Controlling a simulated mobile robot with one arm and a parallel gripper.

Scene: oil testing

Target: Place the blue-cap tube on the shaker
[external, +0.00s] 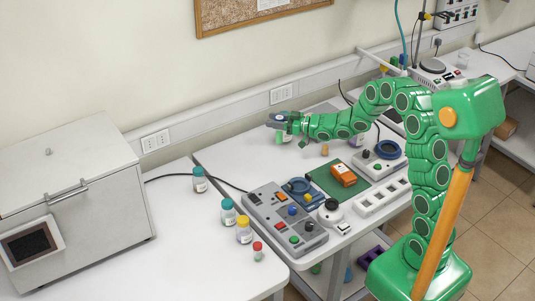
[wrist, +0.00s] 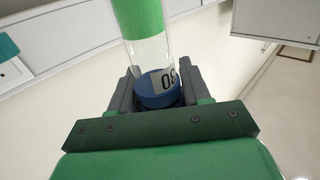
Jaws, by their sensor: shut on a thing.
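My gripper (external: 279,120) is at the end of the outstretched green arm, above the far part of the middle table. In the wrist view my gripper (wrist: 157,92) is shut on the blue-cap tube, whose blue cap (wrist: 158,94) lies between the dark jaws. A clear glass body with dark digits shows beyond the cap, and a green part (wrist: 139,18) beyond that; I cannot tell whether the green belongs to the same tube.
A grey control box (external: 285,218) and a green mat with an orange device (external: 343,174) occupy the table. Several capped bottles, including a teal-capped one (external: 228,211), stand to the left. A large white box (external: 75,195) is at far left. The wall is close behind my gripper.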

